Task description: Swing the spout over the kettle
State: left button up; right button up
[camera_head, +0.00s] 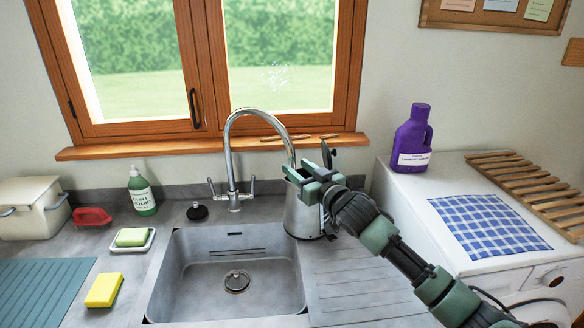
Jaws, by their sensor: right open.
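The chrome gooseneck spout (246,111) rises behind the sink and arches to the right. Its outlet end comes down beside my right gripper (298,173). The metal kettle (300,218) stands upright at the sink's right rear edge, partly hidden by my right gripper and wrist. The spout's end shows above the kettle's left part in the picture; whether it lines up in depth I cannot tell. My right gripper is open, with its fingers close to the spout's end. Whether the spout is between the fingers or they touch it I cannot tell. My left gripper is out of view.
The sink basin (190,270) is empty. A black plug (197,211) and green soap bottle (141,192) stand left of the tap. A purple detergent bottle (411,145) stands at right.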

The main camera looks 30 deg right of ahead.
jog(key=shift+s, duration=0.25)
jog(key=c, duration=0.5)
jog(key=shift+s+a+f+n, duration=0.2)
jog(key=shift+s+f+n, duration=0.1)
jog(key=shift+n, duration=0.3)
grip_shut()
jog(key=s+a+n+b, duration=0.1)
jog(key=s+a+n, duration=0.3)
jog(key=n, duration=0.5)
jog(key=s+a+n, duration=0.1)
jog(key=s+n, duration=0.4)
jog(key=n, duration=0.3)
jog(key=w+d+p, duration=0.3)
jog(key=w+p, duration=0.1)
jog(key=w, duration=0.6)
jog(key=shift+w+d+f+y+p, duration=0.2)
jog(key=shift+w+f+y+p, duration=0.1)
jog(key=shift+f+y, duration=0.15)
